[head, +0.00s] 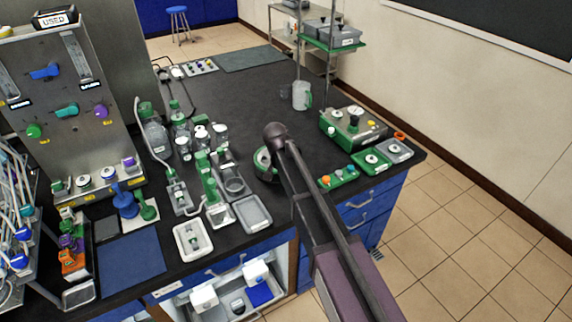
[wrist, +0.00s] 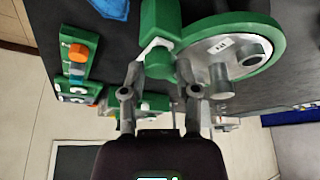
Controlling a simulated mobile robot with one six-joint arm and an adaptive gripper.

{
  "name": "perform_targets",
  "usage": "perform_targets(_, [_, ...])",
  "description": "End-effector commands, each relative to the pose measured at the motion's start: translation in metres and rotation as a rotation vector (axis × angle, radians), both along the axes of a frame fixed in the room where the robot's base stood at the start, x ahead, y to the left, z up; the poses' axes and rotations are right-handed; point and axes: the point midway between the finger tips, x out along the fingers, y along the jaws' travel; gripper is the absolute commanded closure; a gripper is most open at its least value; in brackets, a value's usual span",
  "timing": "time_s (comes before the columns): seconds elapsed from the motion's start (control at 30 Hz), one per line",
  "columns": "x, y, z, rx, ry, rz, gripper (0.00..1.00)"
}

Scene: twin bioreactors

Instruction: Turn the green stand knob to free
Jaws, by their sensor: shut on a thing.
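The green stand knob (wrist: 158,68) shows in the wrist view between my fingertips, with a white piece at its upper edge. My gripper (wrist: 160,82) is shut on it, one finger on each side. Right beside it is a large green-rimmed disc (wrist: 273,28) with a grey face, a small label and a round dark hole. In the head view the green rim (head: 263,157) shows near the bench's front edge, left of my arm. My arm hides the fingers and the knob there. I cannot read the knob's setting.
A green panel with an orange knob (wrist: 78,52) lies left of the fingers; its orange knob also shows in the head view (head: 325,181). A green control box (head: 352,128) stands behind right. A grey tray (head: 252,230) and glassware crowd the left.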

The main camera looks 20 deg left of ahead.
Motion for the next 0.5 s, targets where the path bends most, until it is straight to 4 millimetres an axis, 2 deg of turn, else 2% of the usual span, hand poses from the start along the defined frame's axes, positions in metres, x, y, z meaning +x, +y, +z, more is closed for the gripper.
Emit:
perform_targets(0.03, [-0.0013, -0.0026, -0.0006, -0.003, 0.004, -0.004, 1.0])
perform_targets(0.07, [-0.0013, -0.0026, -0.0006, -0.003, 0.004, -0.004, 0.57])
perform_targets(0.17, [-0.0012, -0.0023, -0.0006, -0.004, 0.003, -0.003, 0.27])
perform_targets(0.5, [-0.0005, -0.0007, -0.0002, -0.001, 0.002, 0.001, 0.25])
